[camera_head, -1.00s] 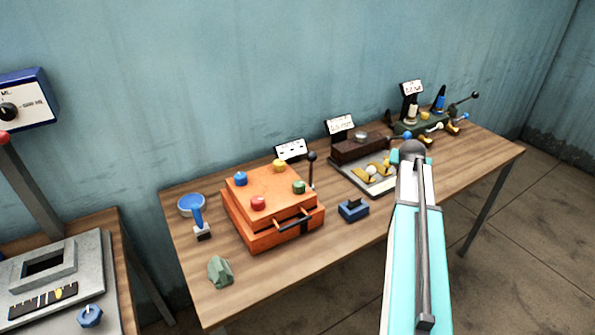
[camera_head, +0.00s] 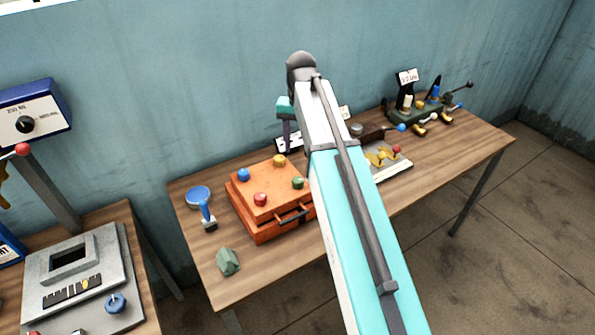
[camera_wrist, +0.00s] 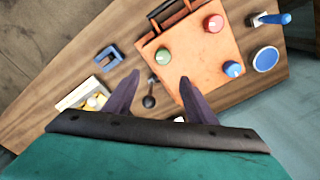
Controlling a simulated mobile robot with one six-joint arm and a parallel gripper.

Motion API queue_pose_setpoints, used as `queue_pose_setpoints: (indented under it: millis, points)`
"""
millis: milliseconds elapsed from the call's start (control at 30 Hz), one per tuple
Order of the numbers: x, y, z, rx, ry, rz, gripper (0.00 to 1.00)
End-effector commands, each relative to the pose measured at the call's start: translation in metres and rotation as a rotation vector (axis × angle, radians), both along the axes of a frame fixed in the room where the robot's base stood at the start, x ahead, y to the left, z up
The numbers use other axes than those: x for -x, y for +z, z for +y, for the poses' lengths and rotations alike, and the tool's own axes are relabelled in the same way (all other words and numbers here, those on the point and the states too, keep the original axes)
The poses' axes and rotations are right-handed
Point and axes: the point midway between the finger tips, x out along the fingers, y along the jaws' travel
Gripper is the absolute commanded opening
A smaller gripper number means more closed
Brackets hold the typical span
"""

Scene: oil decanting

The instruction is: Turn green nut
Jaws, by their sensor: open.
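The green nut (camera_head: 297,183) sits on the top of the orange box (camera_head: 244,214), at its right corner. In the wrist view the green nut (camera_wrist: 163,56) is on the box's left side, beyond my fingertips. My gripper (camera_wrist: 158,78) is open and empty, with its two dark fingers apart above the table. In the head view my arm rises over the table and my gripper (camera_head: 286,135) shows small, above the back of the box. The gripper is apart from the nut.
Red (camera_head: 260,199), blue (camera_head: 243,175) and yellow (camera_head: 279,160) nuts share the box top. A black-knobbed lever (camera_wrist: 149,101) stands beside the box. A blue bracket (camera_wrist: 108,57) lies on the table. A blue round dish (camera_head: 198,195) and a green stone (camera_head: 228,262) are at left.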

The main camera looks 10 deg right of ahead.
Motion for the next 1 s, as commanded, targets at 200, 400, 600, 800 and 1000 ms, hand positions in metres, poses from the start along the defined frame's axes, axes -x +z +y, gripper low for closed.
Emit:
queue_pose_setpoints:
  millis: [200, 400, 600, 800, 1000]
  points:
    - [0.005, 0.006, 0.011, -0.004, 0.013, 0.020, 0.51]
    - [0.005, 0.006, 0.011, -0.005, 0.013, 0.019, 0.51]
    - [0.005, 0.001, 0.012, -0.005, 0.013, 0.019, 0.51]
    - [0.005, -0.014, 0.012, -0.004, 0.014, 0.020, 0.51]
    - [0.005, -0.042, 0.012, -0.004, 0.014, 0.020, 0.51]
